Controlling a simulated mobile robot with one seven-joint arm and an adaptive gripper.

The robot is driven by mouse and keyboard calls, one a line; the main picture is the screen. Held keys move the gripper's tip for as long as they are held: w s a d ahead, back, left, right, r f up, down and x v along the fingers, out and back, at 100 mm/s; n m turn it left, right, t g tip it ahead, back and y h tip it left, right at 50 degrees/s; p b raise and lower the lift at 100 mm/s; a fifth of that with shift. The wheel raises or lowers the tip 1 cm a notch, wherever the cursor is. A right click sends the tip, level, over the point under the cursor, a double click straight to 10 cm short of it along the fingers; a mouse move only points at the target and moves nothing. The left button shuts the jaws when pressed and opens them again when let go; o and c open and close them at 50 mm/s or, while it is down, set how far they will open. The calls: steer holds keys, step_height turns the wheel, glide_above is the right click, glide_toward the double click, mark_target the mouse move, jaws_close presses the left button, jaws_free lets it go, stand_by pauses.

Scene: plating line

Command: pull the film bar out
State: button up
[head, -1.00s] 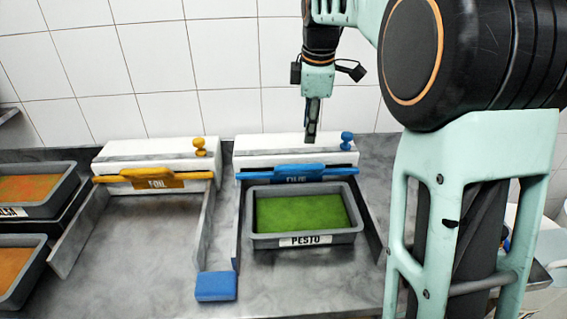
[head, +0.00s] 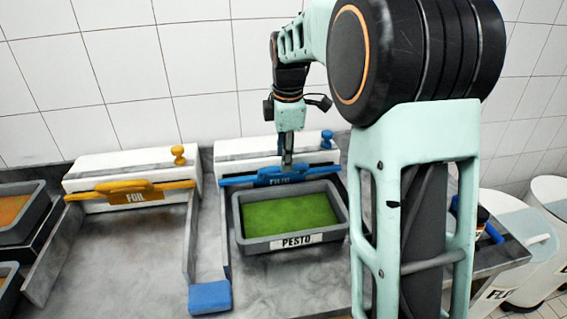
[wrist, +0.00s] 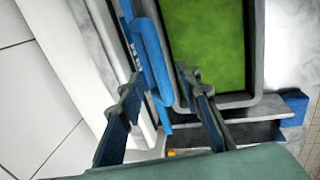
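The blue film bar (head: 318,172) with a raised handle and label runs along the front of the right-hand white dispenser (head: 235,153). My gripper (head: 287,166) is over the middle of the bar, pointing down and covering part of its handle. In the wrist view the two fingers of my gripper (wrist: 160,85) are spread apart, with the blue film bar (wrist: 150,58) showing between them. No grip on the bar is visible. How far the fingertips reach down beside it is hard to tell.
A grey tray of green pesto (head: 242,240) sits just in front of the bar, between side rails. A blue block (head: 210,297) ends the left rail. The yellow foil bar (head: 172,190) and its dispenser stand left. White bins (head: 520,225) stand at far right.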

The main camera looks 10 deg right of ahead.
steer(key=shift+w+f, duration=0.15)
steer(key=shift+f, duration=0.55)
steer(key=shift+w+f, duration=0.15)
steer(key=shift+f, duration=0.55)
steer(key=shift+c, duration=0.5)
jaws_close()
